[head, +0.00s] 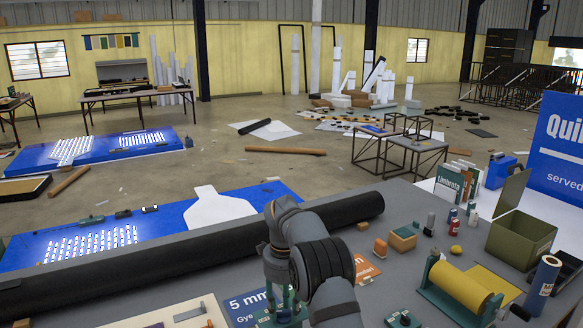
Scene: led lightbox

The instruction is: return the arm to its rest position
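My grey and black arm (322,264) rises from the bottom edge, right of the picture's middle, and is bent over the near grey workbench (385,240). Its upper bend is near a long black roll, and a grey link comes down on the left side. I cannot make out my gripper or its fingers, so whether it holds anything does not show. A small teal-green device (283,311) is low in front of the arm, partly covered by it.
The long black roll (190,252) lies behind the arm. To the right stand a yellow roll on a green stand (460,287), an olive box (520,238), a blue-white roll (542,287) and an orange-topped block (403,238). A printed "5 mm" sheet (246,305) lies left of the arm.

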